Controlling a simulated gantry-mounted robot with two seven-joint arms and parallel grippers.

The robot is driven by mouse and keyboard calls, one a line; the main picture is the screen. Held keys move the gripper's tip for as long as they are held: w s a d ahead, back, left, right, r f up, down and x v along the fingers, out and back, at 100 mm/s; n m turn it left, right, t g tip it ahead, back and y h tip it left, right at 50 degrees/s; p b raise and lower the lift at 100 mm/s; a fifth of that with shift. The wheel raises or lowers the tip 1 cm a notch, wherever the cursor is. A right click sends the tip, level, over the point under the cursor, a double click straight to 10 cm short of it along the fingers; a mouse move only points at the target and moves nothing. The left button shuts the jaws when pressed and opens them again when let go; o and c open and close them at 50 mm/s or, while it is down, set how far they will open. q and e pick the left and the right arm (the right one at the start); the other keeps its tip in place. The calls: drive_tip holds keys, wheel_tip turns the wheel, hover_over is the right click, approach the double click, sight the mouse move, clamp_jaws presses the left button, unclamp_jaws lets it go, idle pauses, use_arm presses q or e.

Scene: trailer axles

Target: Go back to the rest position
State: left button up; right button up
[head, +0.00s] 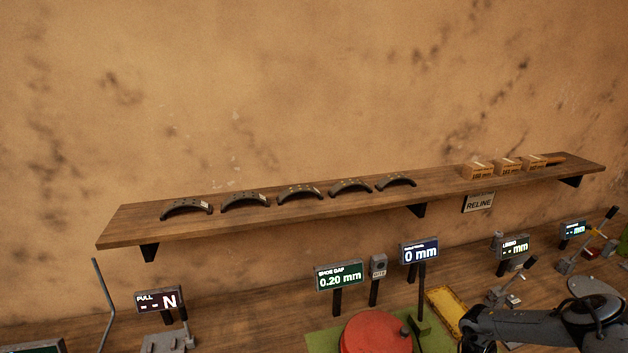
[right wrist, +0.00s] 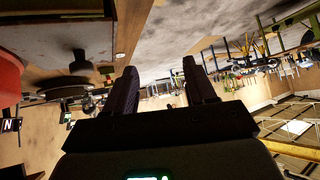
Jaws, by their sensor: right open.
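My right gripper (right wrist: 158,80) shows in the right wrist view with its two dark fingers apart and nothing between them. Part of my right arm crosses the lower right corner of the head view, over the bench; its fingertips cannot be made out there. My left gripper is in neither view. A red drum (head: 376,333) sits on a green base at the bottom of the head view. A red rounded part (right wrist: 9,85) also shows at the left edge of the right wrist view.
A wooden shelf (head: 330,206) on the wall holds several curved brake shoes (head: 300,192) and three small boxes (head: 508,166). Below stand a SHOE GAP display (head: 339,276) reading 0.20 mm, a 0 mm display (head: 420,251) and a yellow tray (head: 446,308) near my right arm.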

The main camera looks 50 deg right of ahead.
drive_tip(key=a+f+n+y+p, duration=0.1)
drive_tip(key=a+f+y+p, duration=0.2)
drive_tip(key=a, duration=1.8)
drive_tip(key=w+a+r+t, duration=0.1)
drive_tip(key=w+a+t, duration=0.1)
drive_tip(key=a, duration=0.7)
drive_tip(key=w+a+r+t, duration=0.1)
drive_tip(key=w+a+t, duration=0.1)
drive_tip(key=a, duration=0.7)
drive_tip(key=w+a+r+m+t+h+p, duration=0.25)
drive_tip(key=w+r+m+t+h, duration=0.45)
drive_tip(key=w+r, duration=0.55)
drive_tip(key=d+r+m+g+h, duration=0.3)
drive_tip(key=d+r+m+h, duration=0.15)
drive_tip(key=d+m, duration=0.2)
drive_tip(key=s+d+m+g, duration=0.2)
drive_tip(key=s+d+g, duration=0.2)
drive_tip(key=s, duration=0.3)
drive_tip(key=shift+s+d+f+h, duration=0.2)
drive_tip(key=shift+d+f+h, duration=0.05)
drive_tip(key=shift+f+h, duration=0.2)
